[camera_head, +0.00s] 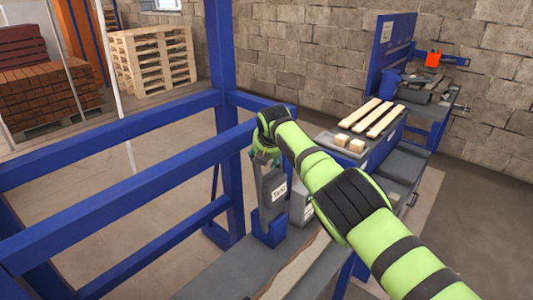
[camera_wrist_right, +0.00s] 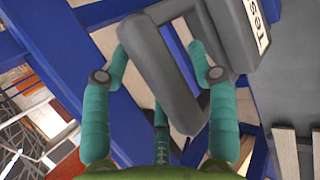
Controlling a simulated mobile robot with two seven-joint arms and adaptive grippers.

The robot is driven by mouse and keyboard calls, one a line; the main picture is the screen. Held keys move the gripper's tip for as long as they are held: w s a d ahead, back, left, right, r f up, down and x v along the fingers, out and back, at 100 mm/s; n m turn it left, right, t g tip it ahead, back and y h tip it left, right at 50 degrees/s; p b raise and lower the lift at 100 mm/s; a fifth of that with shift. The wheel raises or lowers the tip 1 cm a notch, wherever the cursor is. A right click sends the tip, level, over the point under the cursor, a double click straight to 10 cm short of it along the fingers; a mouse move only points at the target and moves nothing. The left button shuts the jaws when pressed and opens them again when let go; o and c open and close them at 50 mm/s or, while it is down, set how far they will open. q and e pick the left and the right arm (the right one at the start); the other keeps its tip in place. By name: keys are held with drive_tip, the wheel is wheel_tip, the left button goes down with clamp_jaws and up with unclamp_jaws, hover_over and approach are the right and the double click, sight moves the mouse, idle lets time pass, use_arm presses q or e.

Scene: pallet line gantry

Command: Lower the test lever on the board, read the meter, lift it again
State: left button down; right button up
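The test board is a grey upright box labelled "Test" (camera_head: 275,190) on a blue mount (camera_head: 268,228). In the right wrist view its label (camera_wrist_right: 256,22) shows at the top right. A thick grey lever bar (camera_wrist_right: 160,80) slants across that view, between the fingers of my right gripper (camera_wrist_right: 158,48). The fingers are spread, with a clear gap on the lever's right side; contact on the left is unclear. In the head view my right gripper (camera_head: 265,157) hangs at the top of the board, and the lever is mostly hidden there. No meter reading is legible. My left gripper is out of view.
Blue gantry beams (camera_head: 110,165) and a post (camera_head: 222,120) stand close left of the board. A bench with wooden slats (camera_head: 370,117) and small blocks (camera_head: 348,143) is at right. Pallets (camera_head: 155,62) and bricks (camera_head: 45,95) stand far left, across open floor.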

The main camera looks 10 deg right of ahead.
drive_tip(key=shift+w+f, duration=0.1)
drive_tip(key=shift+w, duration=0.2)
drive_tip(key=shift+v, duration=1)
drive_tip(key=shift+s+r, duration=0.35)
drive_tip(key=shift+r, duration=0.15)
drive_tip(key=v, duration=0.9)
drive_tip(key=shift+f, duration=0.2)
